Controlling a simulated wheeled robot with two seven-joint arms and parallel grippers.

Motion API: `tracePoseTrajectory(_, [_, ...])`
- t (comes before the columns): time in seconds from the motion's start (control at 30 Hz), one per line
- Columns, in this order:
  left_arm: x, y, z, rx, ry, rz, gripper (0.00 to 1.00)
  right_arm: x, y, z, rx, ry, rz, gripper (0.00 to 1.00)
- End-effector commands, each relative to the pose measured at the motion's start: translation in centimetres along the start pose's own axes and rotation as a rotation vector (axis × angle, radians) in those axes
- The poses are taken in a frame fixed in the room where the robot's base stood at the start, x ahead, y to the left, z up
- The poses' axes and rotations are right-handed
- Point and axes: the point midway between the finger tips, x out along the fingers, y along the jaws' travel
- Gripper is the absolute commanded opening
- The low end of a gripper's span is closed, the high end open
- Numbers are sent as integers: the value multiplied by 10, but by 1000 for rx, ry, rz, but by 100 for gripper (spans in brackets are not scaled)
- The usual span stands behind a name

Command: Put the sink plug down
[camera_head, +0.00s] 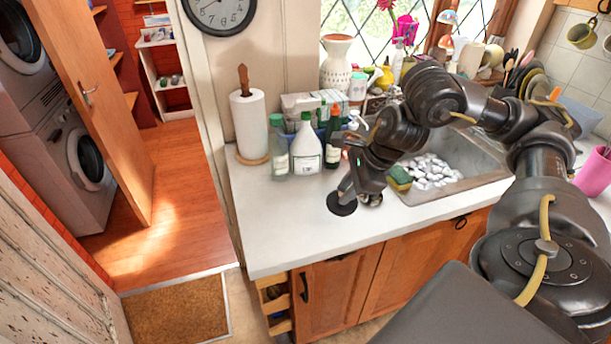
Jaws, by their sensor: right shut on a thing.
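The sink plug (341,208) is a dark round disc over the white counter, left of the sink. My right gripper (349,192) points down and is shut on the plug from above. The plug is at or very near the counter surface; I cannot tell if it touches. The fingertips are small and partly hidden by the wrist. My left gripper is not in view.
The metal sink (462,184) holds many white pieces, with a green and yellow sponge (399,178) at its left edge. Bottles, including a white one (307,150), and a paper towel roll (250,125) stand behind. The counter (275,225) at front left is clear.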

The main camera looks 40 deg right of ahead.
Motion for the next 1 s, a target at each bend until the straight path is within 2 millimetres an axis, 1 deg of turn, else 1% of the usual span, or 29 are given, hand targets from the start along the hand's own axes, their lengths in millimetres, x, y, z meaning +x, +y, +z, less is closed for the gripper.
tracePoseTrajectory(0.17, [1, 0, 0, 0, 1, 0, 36, -1, -2, 2, -1, -3, 4, 0])
tracePoseTrajectory(0.3, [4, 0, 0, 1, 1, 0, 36, -3, -6, 12, -9, -10, 17, 0])
tracePoseTrajectory(0.37, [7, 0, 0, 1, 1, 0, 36, -2, -7, 21, -22, -15, 31, 0])
tracePoseTrajectory(0.47, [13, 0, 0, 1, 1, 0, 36, 4, -6, 40, -50, -23, 59, 0])
tracePoseTrajectory(0.53, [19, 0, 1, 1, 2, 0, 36, 10, -2, 57, -66, -26, 79, 0])
tracePoseTrajectory(0.63, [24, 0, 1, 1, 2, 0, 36, 19, 8, 74, -52, -25, 101, 0])
tracePoseTrajectory(0.73, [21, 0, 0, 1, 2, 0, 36, 24, 17, 72, 0, -19, 104, 0])
tracePoseTrajectory(0.9, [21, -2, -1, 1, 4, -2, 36, 23, 17, 70, 46, -17, 109, 0])
tracePoseTrajectory(1.0, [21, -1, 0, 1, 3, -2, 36, 27, 12, 69, 49, -18, 110, 0])
